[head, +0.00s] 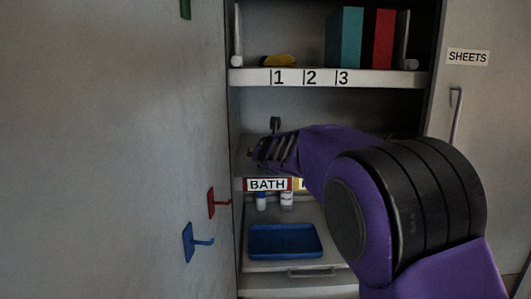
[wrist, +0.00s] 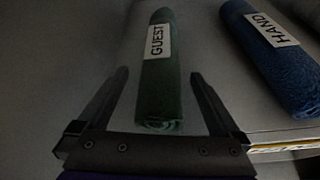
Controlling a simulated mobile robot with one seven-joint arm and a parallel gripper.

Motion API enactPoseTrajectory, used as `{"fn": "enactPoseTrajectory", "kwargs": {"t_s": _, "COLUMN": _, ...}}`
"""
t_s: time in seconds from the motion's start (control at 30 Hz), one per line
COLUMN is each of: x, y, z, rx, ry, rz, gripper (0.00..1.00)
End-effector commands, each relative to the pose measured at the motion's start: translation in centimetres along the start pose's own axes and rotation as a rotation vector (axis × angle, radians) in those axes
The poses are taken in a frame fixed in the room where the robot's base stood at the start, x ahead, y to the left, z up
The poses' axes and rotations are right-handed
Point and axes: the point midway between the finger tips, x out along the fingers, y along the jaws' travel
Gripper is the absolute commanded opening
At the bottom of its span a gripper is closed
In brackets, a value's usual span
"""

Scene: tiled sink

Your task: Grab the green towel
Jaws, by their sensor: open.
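The green towel (wrist: 160,92) is a rolled cylinder with a white GUEST label. In the wrist view it lies lengthwise between the two fingers of my gripper (wrist: 158,74). The fingers are open, one on each side of the roll, with visible gaps, and they do not appear to touch it. In the head view my gripper (head: 262,152) reaches into the middle shelf of the cabinet, above the BATH label. The green towel cannot be made out in the head view.
A rolled blue towel (wrist: 262,50) labelled HAND lies to the right on the same shelf. Above is a shelf board (head: 330,78) marked 1, 2, 3. A blue tray (head: 285,240) sits below. Red (head: 212,203) and blue (head: 189,242) hooks project at left.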

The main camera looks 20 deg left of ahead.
Motion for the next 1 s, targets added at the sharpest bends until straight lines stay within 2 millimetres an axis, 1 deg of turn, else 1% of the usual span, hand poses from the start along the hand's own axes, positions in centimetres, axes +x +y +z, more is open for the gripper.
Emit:
{"fn": "enactPoseTrajectory", "kwargs": {"t_s": 0.1, "x": -0.03, "y": 0.02, "z": 0.00, "rx": 0.000, "ry": 0.000, "rz": 0.000, "gripper": 1.00}}
{"fn": "enactPoseTrajectory", "kwargs": {"t_s": 0.13, "x": -0.03, "y": 0.02, "z": 0.00, "rx": 0.000, "ry": 0.000, "rz": 0.000, "gripper": 0.96}}
{"fn": "enactPoseTrajectory", "kwargs": {"t_s": 0.27, "x": -0.05, "y": 0.03, "z": 0.00, "rx": 0.000, "ry": 0.000, "rz": 0.000, "gripper": 0.73}}
{"fn": "enactPoseTrajectory", "kwargs": {"t_s": 0.3, "x": -0.05, "y": 0.03, "z": 0.01, "rx": 0.000, "ry": 0.000, "rz": 0.000, "gripper": 0.66}}
{"fn": "enactPoseTrajectory", "kwargs": {"t_s": 0.37, "x": -0.05, "y": 0.03, "z": 0.01, "rx": 0.000, "ry": 0.000, "rz": 0.000, "gripper": 0.55}}
{"fn": "enactPoseTrajectory", "kwargs": {"t_s": 0.4, "x": -0.06, "y": 0.03, "z": 0.01, "rx": 0.000, "ry": 0.000, "rz": 0.000, "gripper": 0.48}}
{"fn": "enactPoseTrajectory", "kwargs": {"t_s": 0.47, "x": -0.06, "y": 0.04, "z": 0.02, "rx": 0.000, "ry": 0.000, "rz": 0.001, "gripper": 0.37}}
{"fn": "enactPoseTrajectory", "kwargs": {"t_s": 0.5, "x": -0.06, "y": 0.04, "z": 0.01, "rx": 0.000, "ry": 0.000, "rz": 0.000, "gripper": 0.30}}
{"fn": "enactPoseTrajectory", "kwargs": {"t_s": 0.57, "x": -0.06, "y": 0.03, "z": 0.01, "rx": 0.000, "ry": 0.000, "rz": 0.000, "gripper": 0.19}}
{"fn": "enactPoseTrajectory", "kwargs": {"t_s": 0.6, "x": -0.06, "y": 0.03, "z": 0.02, "rx": 0.000, "ry": 0.000, "rz": 0.000, "gripper": 0.12}}
{"fn": "enactPoseTrajectory", "kwargs": {"t_s": 0.63, "x": -0.08, "y": 0.05, "z": 0.06, "rx": 0.000, "ry": -0.001, "rz": 0.001, "gripper": 0.10}}
{"fn": "enactPoseTrajectory", "kwargs": {"t_s": 0.87, "x": -0.11, "y": 0.04, "z": 0.14, "rx": 0.000, "ry": -0.001, "rz": 0.001, "gripper": 0.09}}
{"fn": "enactPoseTrajectory", "kwargs": {"t_s": 1.0, "x": -0.35, "y": -0.04, "z": 0.74, "rx": 0.001, "ry": -0.002, "rz": 0.001, "gripper": 0.09}}
